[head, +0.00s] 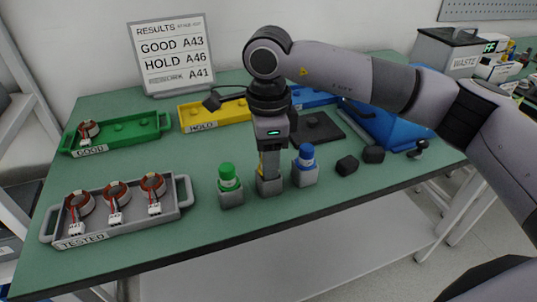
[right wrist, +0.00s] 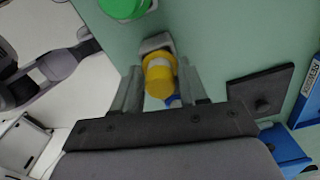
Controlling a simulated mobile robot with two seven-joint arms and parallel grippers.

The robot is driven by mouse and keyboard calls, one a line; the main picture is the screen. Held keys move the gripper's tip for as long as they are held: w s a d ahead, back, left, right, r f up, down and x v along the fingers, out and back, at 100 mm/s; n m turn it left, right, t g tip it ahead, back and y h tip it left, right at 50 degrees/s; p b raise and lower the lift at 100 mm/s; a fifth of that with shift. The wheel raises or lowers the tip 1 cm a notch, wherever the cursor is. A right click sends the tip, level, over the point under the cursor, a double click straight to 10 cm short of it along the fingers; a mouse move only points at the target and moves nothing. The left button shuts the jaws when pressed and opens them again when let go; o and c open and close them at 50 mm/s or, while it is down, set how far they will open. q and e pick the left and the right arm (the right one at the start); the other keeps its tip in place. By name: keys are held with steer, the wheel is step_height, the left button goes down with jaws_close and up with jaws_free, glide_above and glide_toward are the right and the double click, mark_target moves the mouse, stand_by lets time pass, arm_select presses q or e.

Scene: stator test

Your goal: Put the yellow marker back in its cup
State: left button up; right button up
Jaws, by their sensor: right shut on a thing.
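The yellow marker (right wrist: 160,72) is between the fingers of my right gripper (right wrist: 160,88), which is shut on it. In the head view, my right gripper (head: 268,163) points down over the middle grey cup (head: 268,187), and only a little yellow shows beside the fingers. The rim of this cup (right wrist: 155,42) shows just past the marker in the right wrist view. The marker's lower end is hidden, so I cannot tell how far it is inside the cup. My left gripper is not in view.
A green marker (head: 228,177) stands in a cup on the left, and a blue marker (head: 306,155) in one on the right, both close. Two black blocks (head: 347,165) lie further right. The TESTED tray (head: 120,228) holds three stators. GOOD (head: 140,133) and HOLD trays (head: 205,117) lie behind.

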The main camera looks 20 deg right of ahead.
steer(key=shift+f+b, duration=0.4)
steer(key=shift+f, duration=0.05)
steer(key=o, duration=1)
steer(key=shift+o, duration=0.2)
steer(key=shift+r+p, duration=0.5)
steer(key=shift+r, duration=0.05)
step_height(320, 180, up, 12)
steer(key=shift+f, duration=0.1)
